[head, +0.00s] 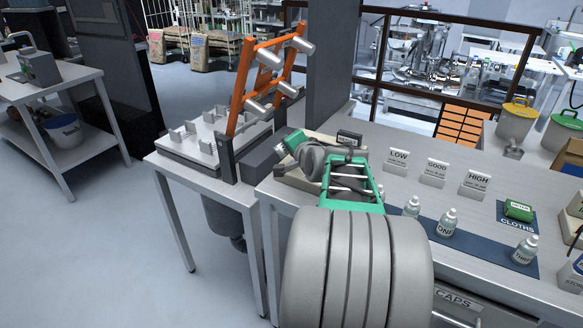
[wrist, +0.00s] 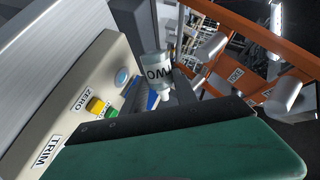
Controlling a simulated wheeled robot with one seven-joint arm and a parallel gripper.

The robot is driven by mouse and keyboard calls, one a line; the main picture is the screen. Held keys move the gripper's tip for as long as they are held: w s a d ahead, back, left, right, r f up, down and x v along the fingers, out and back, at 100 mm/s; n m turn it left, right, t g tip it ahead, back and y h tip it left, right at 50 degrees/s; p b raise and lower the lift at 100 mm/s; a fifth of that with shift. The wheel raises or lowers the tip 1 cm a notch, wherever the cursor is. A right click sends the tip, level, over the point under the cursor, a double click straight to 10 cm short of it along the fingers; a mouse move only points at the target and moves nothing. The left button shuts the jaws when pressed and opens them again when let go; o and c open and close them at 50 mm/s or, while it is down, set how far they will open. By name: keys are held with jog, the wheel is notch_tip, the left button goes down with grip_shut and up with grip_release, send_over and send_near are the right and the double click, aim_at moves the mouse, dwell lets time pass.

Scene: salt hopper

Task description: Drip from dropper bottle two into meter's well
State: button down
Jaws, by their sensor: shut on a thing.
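The dropper bottle labelled TWO (wrist: 157,70) is held by my gripper (wrist: 180,88), with its label upside down and its nozzle pointing down. My gripper is shut on it. In the head view my gripper (head: 291,141) is over the left end of the bench, and the bottle cannot be made out there. The cream meter (wrist: 75,112), with ZERO and TRIM labels and yellow and green buttons, lies just beside and below the bottle. A round blue spot shows on its face, but I cannot tell whether it is the well. My arm partly hides the meter (head: 298,181) in the head view.
Bottles ONE (head: 446,223) and THREE (head: 525,250) stand on a blue mat, with another bottle (head: 412,206) beside my arm. LOW, GOOD and HIGH cards (head: 435,172) stand behind. An orange rack (head: 262,75) with grey cylinders rises close to my gripper, left of a dark partition.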

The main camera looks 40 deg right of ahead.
jog(key=n+h+b, duration=0.2)
jog(key=n+b, duration=0.2)
jog(key=b, duration=0.4)
jog(key=shift+h+b, duration=0.4)
jog(key=n+b, duration=0.1)
jog(key=b, duration=0.2)
jog(key=n+t+h+b, duration=0.1)
jog(key=b, duration=0.2)
jog(key=r+n+h+b, duration=0.1)
jog(key=n+b, duration=0.1)
jog(key=shift+b, duration=0.4)
jog(key=shift+r+n+t+h+b, duration=0.35)
jog(key=shift+n+b, duration=0.25)
jog(key=shift+b, duration=0.25)
jog(key=shift+r+n, duration=0.4)
jog(key=shift+r, duration=0.25)
